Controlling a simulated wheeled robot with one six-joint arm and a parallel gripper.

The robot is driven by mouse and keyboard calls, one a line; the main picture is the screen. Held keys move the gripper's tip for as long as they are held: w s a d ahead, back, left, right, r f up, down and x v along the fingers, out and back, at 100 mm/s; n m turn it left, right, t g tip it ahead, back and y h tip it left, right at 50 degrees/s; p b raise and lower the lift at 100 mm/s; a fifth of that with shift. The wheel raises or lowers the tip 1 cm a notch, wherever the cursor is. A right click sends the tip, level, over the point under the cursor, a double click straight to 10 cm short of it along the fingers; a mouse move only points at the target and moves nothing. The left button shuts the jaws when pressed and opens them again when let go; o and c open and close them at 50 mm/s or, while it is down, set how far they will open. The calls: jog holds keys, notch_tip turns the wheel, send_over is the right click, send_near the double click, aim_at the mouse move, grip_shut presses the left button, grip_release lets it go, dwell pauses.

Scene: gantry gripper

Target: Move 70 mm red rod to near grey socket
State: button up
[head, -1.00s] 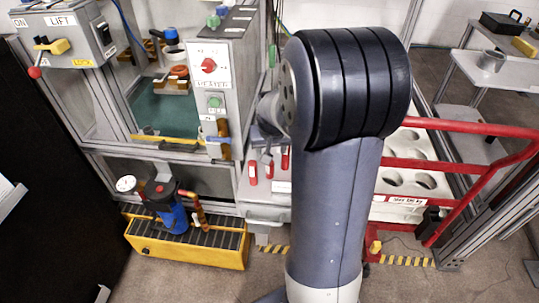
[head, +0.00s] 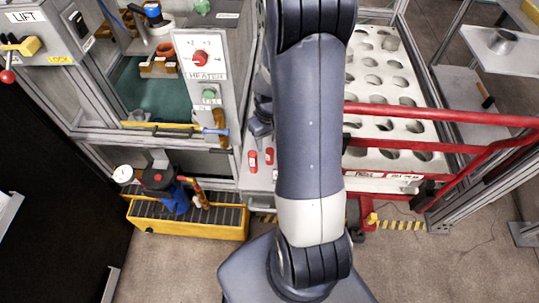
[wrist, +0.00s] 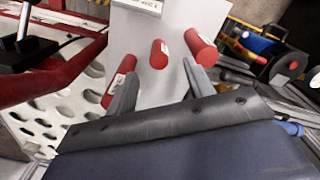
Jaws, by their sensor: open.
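Three red rods show on a pale panel in the wrist view: a short middle rod (wrist: 159,54), a right rod (wrist: 200,46) and a left rod (wrist: 115,88) partly behind a finger. My gripper (wrist: 161,72) is open and empty, with the middle rod just beyond the gap between its fingertips. I cannot tell which rod is 70 mm long. In the head view two red rods show (head: 252,161) below my gripper (head: 262,128), which the arm partly hides. I cannot make out a grey socket for certain.
A white rack with holes (head: 385,75) and a red rail (head: 440,115) stand to the right. The heater panel (head: 200,60) is close on the left. A grey cup-like part (head: 503,41) rests on a far shelf.

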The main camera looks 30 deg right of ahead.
aim_at(270, 150)
jog(key=shift+w+d+f, duration=0.1)
jog(key=shift+w+f, duration=0.05)
jog(key=shift+f, duration=1.2)
jog(key=shift+w+d+f, duration=0.1)
jog(key=shift+w+f, duration=0.05)
jog(key=shift+f, duration=1.15)
jog(key=shift+c, duration=0.2)
grip_shut()
